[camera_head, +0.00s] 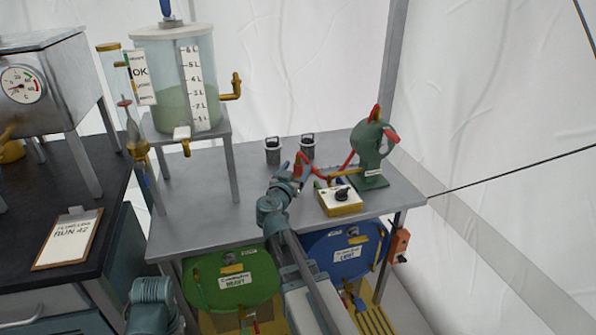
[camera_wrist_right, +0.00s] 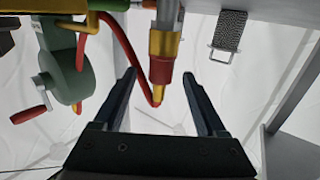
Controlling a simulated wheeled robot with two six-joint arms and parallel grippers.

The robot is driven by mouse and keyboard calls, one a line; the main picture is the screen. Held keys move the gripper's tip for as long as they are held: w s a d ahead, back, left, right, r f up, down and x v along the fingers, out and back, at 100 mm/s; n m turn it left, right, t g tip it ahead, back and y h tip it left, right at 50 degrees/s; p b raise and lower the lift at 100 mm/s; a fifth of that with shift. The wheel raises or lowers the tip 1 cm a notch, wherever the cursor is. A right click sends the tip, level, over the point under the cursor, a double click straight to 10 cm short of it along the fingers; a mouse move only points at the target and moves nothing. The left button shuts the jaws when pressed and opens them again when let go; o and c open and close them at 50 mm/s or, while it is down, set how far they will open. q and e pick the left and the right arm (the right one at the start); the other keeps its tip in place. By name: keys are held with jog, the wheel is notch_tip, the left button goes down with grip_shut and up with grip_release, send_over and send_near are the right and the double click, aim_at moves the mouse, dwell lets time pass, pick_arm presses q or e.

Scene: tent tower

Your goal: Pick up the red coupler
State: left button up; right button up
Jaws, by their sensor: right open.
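The red coupler (camera_wrist_right: 161,75) shows in the right wrist view below a brass-yellow collar (camera_wrist_right: 163,42). It lies between the two spread fingers of my right gripper (camera_wrist_right: 160,78), with a visible gap on each side. A red hose (camera_wrist_right: 122,42) runs from beside the green hand pump (camera_wrist_right: 72,70) to the coupler's tip. In the head view my right gripper (camera_head: 292,178) is at the table, left of the green pump (camera_head: 370,150). My arm and gripper partly hide the coupler there.
A yellow box with a black knob (camera_head: 340,199) stands close right of my right gripper. Two grey capped fittings (camera_head: 273,151) stand behind it. A clear tank (camera_head: 182,80) on a stand is at left. Green (camera_head: 232,281) and blue (camera_head: 343,251) drums sit below the tabletop (camera_head: 215,215).

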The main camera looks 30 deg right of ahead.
jog(key=x, duration=0.5)
jog(key=shift+w+d+f, duration=0.1)
grip_shut()
